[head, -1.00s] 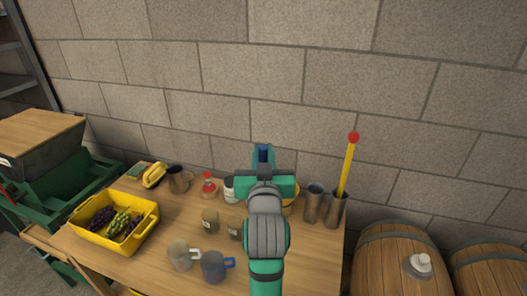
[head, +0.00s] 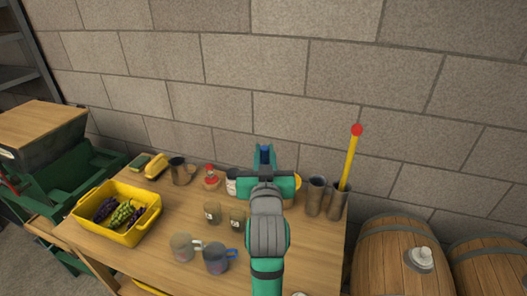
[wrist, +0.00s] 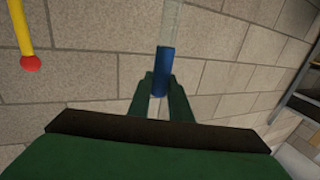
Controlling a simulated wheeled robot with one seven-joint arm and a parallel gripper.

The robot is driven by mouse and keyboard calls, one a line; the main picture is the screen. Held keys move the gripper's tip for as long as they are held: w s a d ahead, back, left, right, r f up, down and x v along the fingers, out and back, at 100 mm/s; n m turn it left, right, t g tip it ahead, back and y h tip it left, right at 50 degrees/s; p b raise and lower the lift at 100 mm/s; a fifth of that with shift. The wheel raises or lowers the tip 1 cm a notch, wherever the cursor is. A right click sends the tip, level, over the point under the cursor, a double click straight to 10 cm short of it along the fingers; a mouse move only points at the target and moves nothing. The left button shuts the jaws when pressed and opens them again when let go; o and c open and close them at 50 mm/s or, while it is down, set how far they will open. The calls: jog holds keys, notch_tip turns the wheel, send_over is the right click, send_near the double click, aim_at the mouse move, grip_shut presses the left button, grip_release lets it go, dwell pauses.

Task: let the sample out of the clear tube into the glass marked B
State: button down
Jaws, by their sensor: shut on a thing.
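My gripper (head: 265,158) is shut on the blue part of the clear tube (wrist: 173,20), high above the table in front of the wall. In the wrist view its fingers (wrist: 163,100) close on that blue part (wrist: 165,70), and the clear length runs out of the top of the picture. In the head view only a bit of blue shows between the fingers; I cannot make out any sample. Two small dark glasses with pale labels, a left one (head: 212,212) and a right one (head: 237,219), stand left of my arm. Their letters are too small to read.
On the wooden table (head: 160,235) stand a yellow tub (head: 137,234) of grapes, two mugs (head: 184,247) (head: 216,259), a metal jug (head: 179,171), a red-topped bottle (head: 211,176) and metal cylinders (head: 315,196), one with a yellow red-tipped rod (head: 350,160). Barrels (head: 394,259) stand right.

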jog(key=shift+d, duration=0.25)
jog(key=shift+s+a+f, duration=0.1)
jog(key=shift+a+f, duration=0.05)
dwell(0.4)
jog(key=shift+f, duration=0.25)
dwell(0.6)
jog(key=shift+a, duration=0.1)
jog(key=shift+d, duration=0.25)
jog(key=shift+a, duration=0.25)
dwell(1.4)
jog(key=shift+d, duration=0.25)
jog(key=shift+a, duration=0.15)
dwell(1.5)
